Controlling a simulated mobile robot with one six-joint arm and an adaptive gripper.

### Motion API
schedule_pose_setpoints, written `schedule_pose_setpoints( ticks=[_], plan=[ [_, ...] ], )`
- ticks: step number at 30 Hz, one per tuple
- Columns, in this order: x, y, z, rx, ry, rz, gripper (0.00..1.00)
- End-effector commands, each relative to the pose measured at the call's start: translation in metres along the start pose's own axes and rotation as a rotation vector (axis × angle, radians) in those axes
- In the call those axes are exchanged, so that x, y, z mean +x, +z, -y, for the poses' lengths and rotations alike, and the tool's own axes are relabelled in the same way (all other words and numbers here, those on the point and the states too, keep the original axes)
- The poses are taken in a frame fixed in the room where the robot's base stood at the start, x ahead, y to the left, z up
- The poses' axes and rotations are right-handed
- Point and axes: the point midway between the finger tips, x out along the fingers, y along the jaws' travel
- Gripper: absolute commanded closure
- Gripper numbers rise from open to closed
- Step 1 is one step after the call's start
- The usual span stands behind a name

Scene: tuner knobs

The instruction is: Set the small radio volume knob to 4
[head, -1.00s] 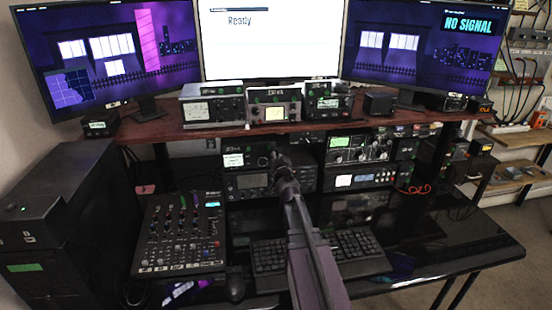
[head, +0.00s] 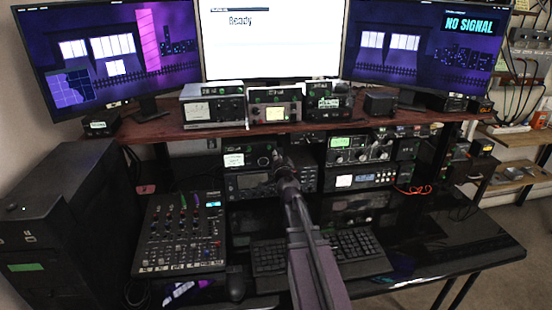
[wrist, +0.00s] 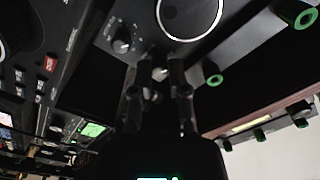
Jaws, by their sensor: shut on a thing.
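The small radio (head: 248,157) is a dark box with a lit display at its left, under the wooden shelf in the head view. My gripper (head: 277,157) is at its right end and covers part of its front. In the wrist view my gripper (wrist: 160,68) has its two dark fingers close together, shut on a small knob (wrist: 160,74) that shows between them. The fingers and the dark face hide most of this knob, and its pointer and numbers cannot be read. Another knob (wrist: 122,45) with pale dial marks stands just left of the fingers.
A larger radio (head: 245,183) sits directly below, with more radio units (head: 360,150) to the right. The shelf (head: 170,128) is close above. A mixer (head: 180,232) and keyboard (head: 340,250) lie on the desk. Green-ringed knobs (wrist: 212,75) show right of the fingers in the wrist view.

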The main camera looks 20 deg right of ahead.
Motion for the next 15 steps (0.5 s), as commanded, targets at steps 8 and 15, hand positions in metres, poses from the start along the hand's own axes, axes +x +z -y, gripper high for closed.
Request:
schedule_pose_setpoints(
  ticks=[8,15],
  plan=[
    [0.0023,-0.0005,0.0007,0.258,-0.001,0.001,1.0],
    [0.0025,-0.0009,0.0005,0.445,0.0,0.0,1.0]
  ],
)
